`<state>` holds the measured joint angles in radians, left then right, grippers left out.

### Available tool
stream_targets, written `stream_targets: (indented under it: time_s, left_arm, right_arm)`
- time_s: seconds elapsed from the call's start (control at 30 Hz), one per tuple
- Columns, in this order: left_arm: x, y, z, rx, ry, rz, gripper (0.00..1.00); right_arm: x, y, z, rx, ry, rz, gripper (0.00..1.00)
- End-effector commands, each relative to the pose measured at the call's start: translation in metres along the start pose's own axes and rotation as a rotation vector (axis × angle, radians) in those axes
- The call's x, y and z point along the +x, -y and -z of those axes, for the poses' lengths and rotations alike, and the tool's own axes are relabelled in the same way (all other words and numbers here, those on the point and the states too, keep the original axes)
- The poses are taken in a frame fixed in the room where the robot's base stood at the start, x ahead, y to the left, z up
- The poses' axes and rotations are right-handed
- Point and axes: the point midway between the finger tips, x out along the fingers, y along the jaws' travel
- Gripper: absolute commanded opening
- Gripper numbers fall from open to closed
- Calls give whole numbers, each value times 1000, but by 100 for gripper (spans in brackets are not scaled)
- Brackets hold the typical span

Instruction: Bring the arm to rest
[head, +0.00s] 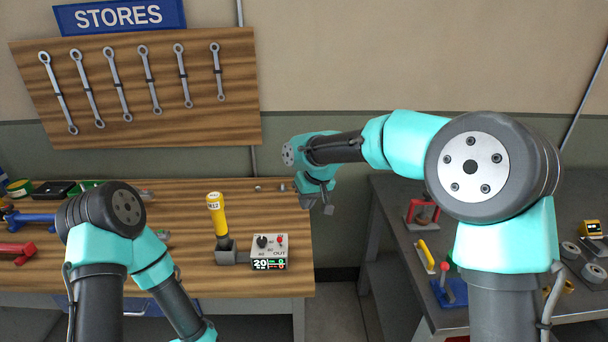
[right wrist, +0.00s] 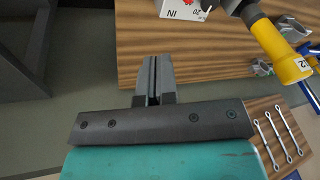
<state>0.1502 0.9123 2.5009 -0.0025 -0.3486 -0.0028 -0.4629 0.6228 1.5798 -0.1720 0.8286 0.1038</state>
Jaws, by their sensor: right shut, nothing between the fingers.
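My right gripper (head: 326,205) hangs at the right end of the wooden workbench (head: 195,275), over the gap between the two benches. In the right wrist view, its fingers (right wrist: 154,78) are together with nothing between them, and the bench edge lies just beyond the tips. My right arm (head: 405,140) reaches in from the right. My left arm (head: 105,240) bends down at the lower left; its gripper is outside the frame.
A grey control box (head: 270,252) and a yellow-handled tool (head: 217,215) in a grey holder (head: 226,252) stand on the wooden bench. A dark bench (head: 395,245) at right carries clamps and small parts. Wrenches hang on a wall board (head: 135,130).

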Motion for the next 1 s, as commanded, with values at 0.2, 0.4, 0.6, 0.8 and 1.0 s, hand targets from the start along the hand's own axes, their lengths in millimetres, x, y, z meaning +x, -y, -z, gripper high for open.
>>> stream_targets:
  time_s: [0.2, 0.4, 0.6, 0.8, 1.0]
  left_arm:
    - [0, 0, 0, 0, 0, 0, 43]
    - [0, 0, 0, 0, 0, 0, 43]
    - [0, 0, 0, 0, 0, 0, 43]
    - [0, 0, 0, 0, 0, 0, 43]
    - [0, 0, 0, 0, 0, 0, 43]
  right_arm:
    - [62, -36, -36, 61, 23, 21, 0]
    - [143, -82, -108, 166, 42, 52, 0]
    - [208, -116, -202, 291, 56, 75, 0]
    - [251, -133, -312, 435, 71, 84, 0]
    - [265, -132, -411, 567, 81, 74, 0]
